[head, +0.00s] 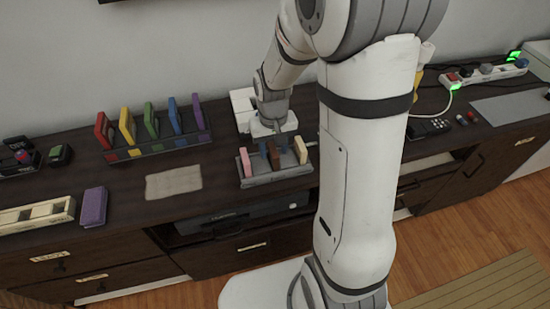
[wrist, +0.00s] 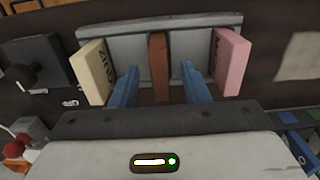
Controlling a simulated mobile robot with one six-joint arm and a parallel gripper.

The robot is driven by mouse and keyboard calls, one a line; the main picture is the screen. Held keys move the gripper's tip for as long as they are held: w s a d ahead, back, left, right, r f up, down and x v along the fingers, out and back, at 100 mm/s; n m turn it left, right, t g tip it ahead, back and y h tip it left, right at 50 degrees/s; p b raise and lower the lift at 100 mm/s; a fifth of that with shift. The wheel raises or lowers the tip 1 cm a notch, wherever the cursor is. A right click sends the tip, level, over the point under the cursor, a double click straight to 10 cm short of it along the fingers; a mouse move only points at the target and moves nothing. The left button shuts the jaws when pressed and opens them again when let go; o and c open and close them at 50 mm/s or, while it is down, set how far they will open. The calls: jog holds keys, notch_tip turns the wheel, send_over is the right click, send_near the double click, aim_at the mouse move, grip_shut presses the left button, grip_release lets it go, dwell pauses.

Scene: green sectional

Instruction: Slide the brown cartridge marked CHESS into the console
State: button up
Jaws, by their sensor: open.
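The brown cartridge (head: 274,155) stands upright in the middle of a grey rack (head: 252,182), between a pink cartridge (head: 246,161) and a cream cartridge (head: 300,150). My gripper (head: 273,145) is over the rack from above. In the wrist view, the brown cartridge (wrist: 159,66) stands between my two open blue fingers (wrist: 160,85), with a gap on each side. The cream cartridge (wrist: 96,72) and pink cartridge (wrist: 230,62) lie outside the fingers. No lettering on the brown cartridge is readable. A white box (head: 243,107), possibly the console, is partly hidden behind my arm.
A rack of coloured pieces (head: 160,146) stands to the left, with a beige cloth (head: 173,181) in front of it. A purple block (head: 93,207) and a cream tray (head: 38,215) lie farther left. A power strip (head: 487,74) is at the right.

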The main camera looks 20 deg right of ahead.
notch_tip(320, 180, down, 2)
jog(key=shift+f, duration=0.1)
grip_shut()
dwell(0.5)
